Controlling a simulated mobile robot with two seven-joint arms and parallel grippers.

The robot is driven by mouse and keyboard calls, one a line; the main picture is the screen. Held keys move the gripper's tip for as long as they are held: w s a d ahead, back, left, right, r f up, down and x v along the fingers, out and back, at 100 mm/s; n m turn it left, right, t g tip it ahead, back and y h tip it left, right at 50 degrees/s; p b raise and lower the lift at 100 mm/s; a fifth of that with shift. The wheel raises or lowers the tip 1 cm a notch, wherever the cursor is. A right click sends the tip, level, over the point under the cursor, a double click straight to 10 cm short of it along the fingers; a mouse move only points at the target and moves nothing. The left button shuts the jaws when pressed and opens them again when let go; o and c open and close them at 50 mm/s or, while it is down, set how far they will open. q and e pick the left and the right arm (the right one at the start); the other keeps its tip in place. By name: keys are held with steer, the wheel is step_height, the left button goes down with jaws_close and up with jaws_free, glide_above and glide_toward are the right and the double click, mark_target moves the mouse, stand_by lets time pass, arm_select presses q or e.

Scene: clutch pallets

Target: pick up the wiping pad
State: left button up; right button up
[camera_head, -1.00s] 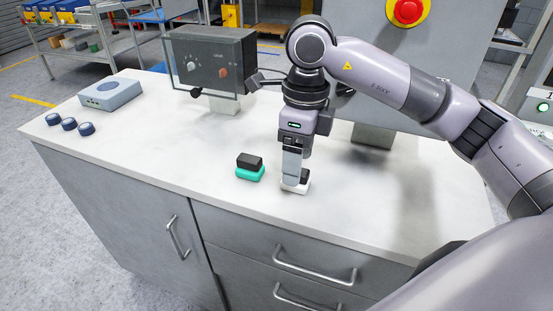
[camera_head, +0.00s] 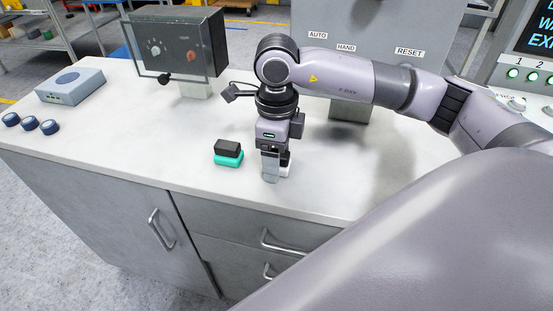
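A small block with a black top and a teal base (camera_head: 228,158) sits on the white worktop, left of my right gripper. A small white piece with a dark upper part (camera_head: 285,169) stands on the worktop at my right gripper, partly hidden behind its fingers. I cannot tell which of the two is the wiping pad. My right gripper (camera_head: 271,176) points straight down, its fingertips close to the worktop. Its fingers overlap in this view, so whether they are open or shut on the white piece is unclear. My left gripper is not in view.
The worktop (camera_head: 120,125) carries a dark control box (camera_head: 180,45), a blue-grey box (camera_head: 70,86) and three dark round knobs (camera_head: 30,123) at left. A grey panel (camera_head: 400,30) with labels stands behind my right arm. The worktop's front edge is near my gripper.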

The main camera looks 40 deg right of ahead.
steer(key=c, duration=1.2)
steer(key=shift+o, duration=0.2)
steer(key=shift+r, duration=0.2)
step_height(320, 180, up, 20)
steer(key=p, duration=0.2)
steer(key=shift+f, duration=0.15)
steer(key=shift+o, duration=0.6)
